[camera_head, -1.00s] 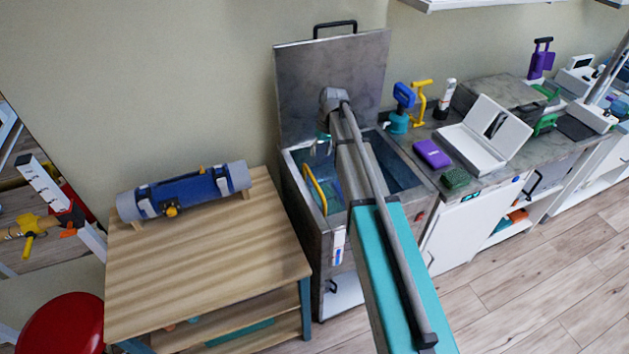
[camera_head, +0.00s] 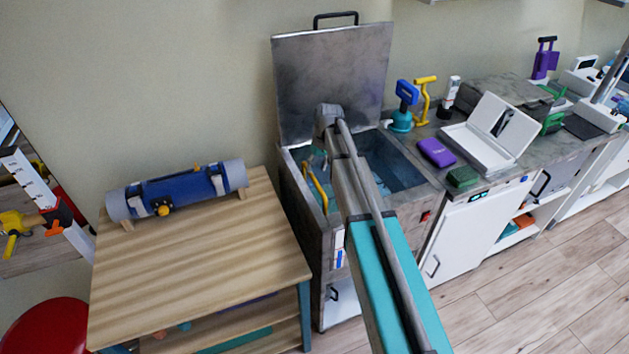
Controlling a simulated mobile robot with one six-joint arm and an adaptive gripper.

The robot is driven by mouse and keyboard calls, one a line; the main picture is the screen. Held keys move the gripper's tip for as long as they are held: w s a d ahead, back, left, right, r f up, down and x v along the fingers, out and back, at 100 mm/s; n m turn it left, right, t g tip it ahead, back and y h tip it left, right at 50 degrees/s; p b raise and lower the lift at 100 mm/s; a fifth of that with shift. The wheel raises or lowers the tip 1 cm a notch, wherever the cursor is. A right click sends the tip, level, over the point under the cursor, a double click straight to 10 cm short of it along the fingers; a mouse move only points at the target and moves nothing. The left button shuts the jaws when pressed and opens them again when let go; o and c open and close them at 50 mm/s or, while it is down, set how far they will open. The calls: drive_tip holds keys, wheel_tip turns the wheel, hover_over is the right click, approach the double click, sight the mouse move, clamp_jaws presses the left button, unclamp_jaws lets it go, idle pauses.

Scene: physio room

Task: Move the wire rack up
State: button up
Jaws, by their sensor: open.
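The open metal tank (camera_head: 405,205) stands in the middle, with its lid (camera_head: 335,80) raised against the wall. A yellow curved handle (camera_head: 315,188) shows at the tank's left inner side. It seems to belong to the wire rack, whose body I cannot make out inside the tank. My arm reaches over the tank and hides part of its inside. My gripper (camera_head: 317,161) points down at the tank's back left, close to the handle's upper end. It is small and partly hidden, open, and holds nothing visible. I cannot tell whether it touches the handle.
A wooden table (camera_head: 200,265) with a rolled blue mat (camera_head: 178,190) stands left of the tank. A counter at right holds a purple box (camera_head: 436,152), a green block (camera_head: 463,177) and an open white case (camera_head: 480,147). A red stool (camera_head: 45,328) is at lower left.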

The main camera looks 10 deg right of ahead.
sight(314, 177)
drive_tip(key=shift+a+f+b, duration=0.2)
drive_tip(key=shift+f+b, duration=0.6)
drive_tip(key=shift+f, duration=0.15)
drive_tip(key=shift+a+f+b, duration=0.2)
drive_tip(key=shift+f+b, duration=0.6)
drive_tip(key=shift+f, duration=0.15)
drive_tip(key=shift+c, duration=0.3)
drive_tip(key=shift+s, duration=0.1)
clamp_jaws()
